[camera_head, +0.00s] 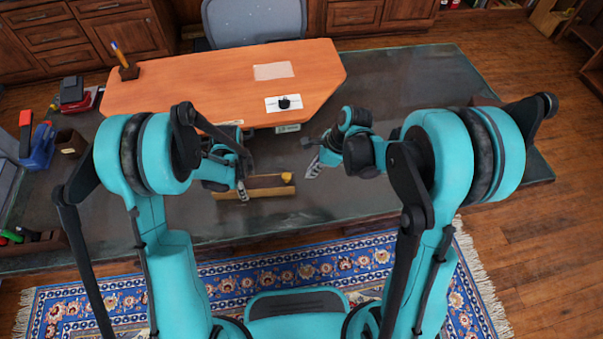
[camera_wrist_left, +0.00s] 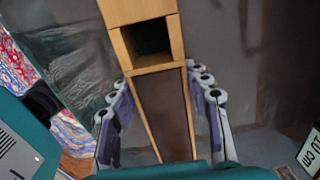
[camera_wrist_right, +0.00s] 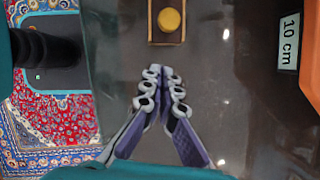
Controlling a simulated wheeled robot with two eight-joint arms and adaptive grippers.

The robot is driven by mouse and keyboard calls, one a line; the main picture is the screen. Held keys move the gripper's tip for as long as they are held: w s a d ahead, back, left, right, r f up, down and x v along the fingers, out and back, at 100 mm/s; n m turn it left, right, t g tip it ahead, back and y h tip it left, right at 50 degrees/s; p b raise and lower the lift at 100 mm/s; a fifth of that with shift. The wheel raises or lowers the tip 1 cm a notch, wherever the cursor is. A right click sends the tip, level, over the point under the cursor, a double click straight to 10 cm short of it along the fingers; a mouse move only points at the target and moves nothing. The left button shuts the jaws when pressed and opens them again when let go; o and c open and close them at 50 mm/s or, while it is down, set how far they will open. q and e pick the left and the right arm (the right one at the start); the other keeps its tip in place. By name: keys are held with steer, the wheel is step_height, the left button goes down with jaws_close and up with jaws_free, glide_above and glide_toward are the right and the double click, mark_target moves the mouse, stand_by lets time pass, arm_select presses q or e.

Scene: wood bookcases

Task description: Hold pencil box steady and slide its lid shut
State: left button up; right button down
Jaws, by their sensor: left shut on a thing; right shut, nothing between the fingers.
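The long wooden pencil box (camera_head: 255,194) lies on the dark table, running left to right. A round yellow knob (camera_head: 287,177) is at its right end and shows in the right wrist view (camera_wrist_right: 169,19). In the left wrist view the box has pale side walls (camera_wrist_left: 149,121), a brown recessed strip and a square dark opening (camera_wrist_left: 153,38) toward the top. My left gripper (camera_head: 241,188) is shut across the box, with a finger on each side (camera_wrist_left: 161,98). My right gripper (camera_head: 313,169) is shut and empty, just right of the knob end, apart from it (camera_wrist_right: 161,73).
A raised orange desktop (camera_head: 200,85) with a black knobbed object on white paper (camera_head: 283,103) stands behind. A "10 cm" label (camera_wrist_right: 289,42) is beyond the box. A blue holder (camera_head: 40,147) and black items sit at left. The table right of my right arm is clear.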

arm_select(q)
steer(key=shift+a, duration=0.1)
arm_select(e)
steer(key=v, duration=0.7)
arm_select(q)
steer(key=o, duration=1.5)
steer(key=shift+r, duration=0.15)
step_height(320, 180, up, 11)
steer(key=s+a+r+n+t, duration=0.4)
steer(key=s+r+n+t, duration=0.3)
steer(key=s+r+n, duration=0.5)
steer(key=s+n, duration=0.3)
steer(key=n, duration=0.3)
steer(key=shift+s+r, duration=0.2)
steer(key=shift+s, duration=0.1)
arm_select(e)
steer(key=s+d+r+n+t+h, duration=0.2)
steer(key=s+n, duration=0.4)
steer(key=n, duration=0.4)
steer(key=s+d+r+n+t+h, duration=0.2)
steer(key=s+d+r+n+t, duration=0.2)
steer(key=n, duration=0.6)
steer(key=s+r, duration=0.2)
steer(key=s, duration=0.1)
steer(key=shift+s+d+r, duration=0.25)
steer(key=shift+d+r, duration=0.05)
steer(key=shift+r, duration=0.1)
